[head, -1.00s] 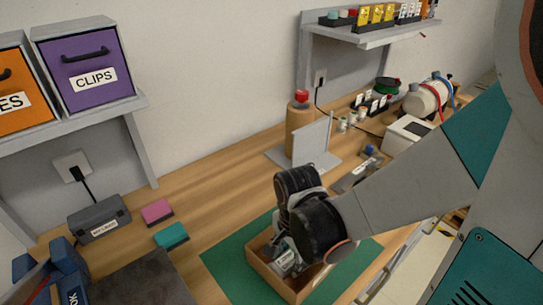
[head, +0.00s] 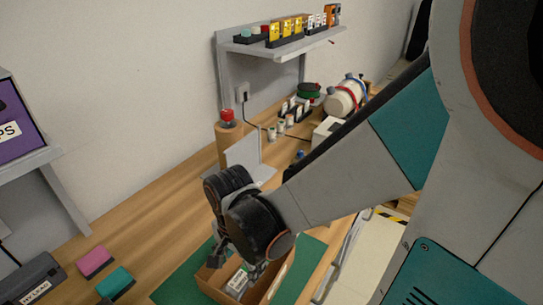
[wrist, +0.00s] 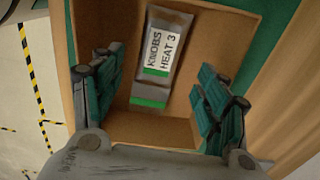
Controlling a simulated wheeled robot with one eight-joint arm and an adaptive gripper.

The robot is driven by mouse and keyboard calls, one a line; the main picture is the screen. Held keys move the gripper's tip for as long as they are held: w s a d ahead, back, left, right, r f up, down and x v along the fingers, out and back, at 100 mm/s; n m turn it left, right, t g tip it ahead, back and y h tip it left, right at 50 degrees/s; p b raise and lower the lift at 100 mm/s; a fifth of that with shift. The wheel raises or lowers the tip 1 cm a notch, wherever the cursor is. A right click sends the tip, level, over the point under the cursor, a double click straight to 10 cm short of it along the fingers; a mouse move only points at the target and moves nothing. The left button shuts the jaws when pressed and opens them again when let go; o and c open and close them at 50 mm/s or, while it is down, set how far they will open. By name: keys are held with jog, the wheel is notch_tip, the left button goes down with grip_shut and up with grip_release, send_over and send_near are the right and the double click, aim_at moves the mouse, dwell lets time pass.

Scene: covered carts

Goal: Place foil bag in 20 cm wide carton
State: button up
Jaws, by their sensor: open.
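The foil bag (wrist: 163,62) is grey with a green band and a white label reading "KNOBS HEAT 3". It lies inside the open brown carton (wrist: 222,42), against the carton floor. In the head view the bag (head: 238,281) shows between the carton walls, and the carton (head: 268,290) stands on a green mat. My gripper (wrist: 160,98) is open above the carton, with its two teal-padded fingers apart on either side of the bag's lower end. Neither finger appears to touch the bag. In the head view my wrist hides part of the carton.
A pink block (head: 95,261) and a teal block (head: 115,282) lie left of the mat (head: 178,285). A brown cylinder with a red top (head: 228,145) and a grey upright panel (head: 244,158) stand behind. A shelf (head: 285,43) overhangs the bench's back.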

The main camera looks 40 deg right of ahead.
notch_tip(320, 180, up, 7)
jog(key=p, duration=0.2)
notch_tip(320, 180, up, 10)
jog(key=n+t, duration=0.6)
jog(key=n, duration=0.7)
send_over(243, 278)
jog(key=w, duration=0.1)
jog(key=shift+w+r+n+t, duration=0.2)
jog(key=shift+r+n+t, duration=0.4)
jog(key=shift+r+n, duration=0.1)
jog(key=shift+f+b, duration=0.5)
jog(key=shift+f, duration=0.25)
